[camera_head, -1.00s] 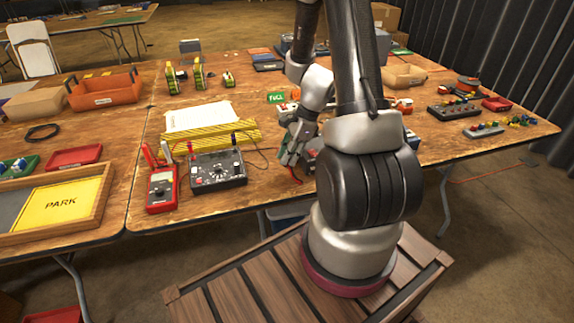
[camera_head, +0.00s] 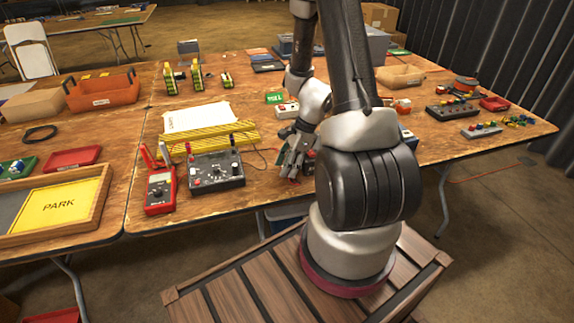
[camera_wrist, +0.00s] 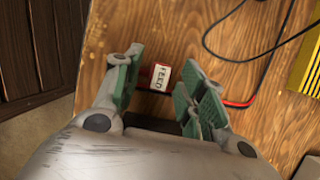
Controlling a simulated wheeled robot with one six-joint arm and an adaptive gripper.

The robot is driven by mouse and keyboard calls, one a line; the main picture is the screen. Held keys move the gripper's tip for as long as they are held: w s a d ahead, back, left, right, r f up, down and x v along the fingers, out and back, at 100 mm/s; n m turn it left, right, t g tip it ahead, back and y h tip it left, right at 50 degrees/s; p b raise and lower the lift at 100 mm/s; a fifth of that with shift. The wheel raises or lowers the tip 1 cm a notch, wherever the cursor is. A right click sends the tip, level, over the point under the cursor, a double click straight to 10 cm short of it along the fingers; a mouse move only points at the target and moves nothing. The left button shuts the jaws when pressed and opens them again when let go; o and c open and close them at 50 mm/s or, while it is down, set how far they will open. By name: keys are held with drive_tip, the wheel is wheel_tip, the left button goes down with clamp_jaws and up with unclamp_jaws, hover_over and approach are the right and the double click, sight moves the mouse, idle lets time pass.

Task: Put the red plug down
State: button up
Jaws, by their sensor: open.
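My gripper (camera_wrist: 160,75) is open above the wooden table (camera_wrist: 120,25), near its front edge. In the head view my gripper (camera_head: 289,167) points down, right of the black meter box. The red plug (camera_wrist: 144,80) lies between the two green-padded fingers, with a white tag (camera_wrist: 160,77) reading FEED beside it. A red lead (camera_wrist: 240,103) runs off to the right in the wrist view. The plug appears to lie on the tabletop, though the fingers partly hide it. In the head view only a little red shows under the fingertips.
A black meter box (camera_head: 216,172) and a red multimeter (camera_head: 160,191) stand left of my gripper. Yellow striped bars (camera_head: 205,138) lie behind the box. A black cable (camera_wrist: 240,57) loops near the fingers. The table's front edge is close.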

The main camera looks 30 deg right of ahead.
drive_tip(key=shift+r, duration=0.1)
wheel_tip(320, 180, up, 16)
drive_tip(key=s+d+r+n, duration=0.1)
drive_tip(key=s+d+n, duration=0.1)
drive_tip(key=n, duration=0.1)
drive_tip(key=s+a+r+n+t+h, duration=0.1)
drive_tip(key=s+a+r+n+h, duration=0.1)
drive_tip(key=s+r+n, duration=0.5)
drive_tip(key=s+a+r+n+t+h, duration=0.2)
drive_tip(key=s+a+r+n, duration=0.1)
drive_tip(key=s+r+n, duration=0.4)
wheel_tip(320, 180, up, 2)
drive_tip(key=n, duration=0.4)
drive_tip(key=shift+s+a+r, duration=0.15)
drive_tip(key=shift+a+r, duration=0.1)
drive_tip(key=shift+a, duration=0.05)
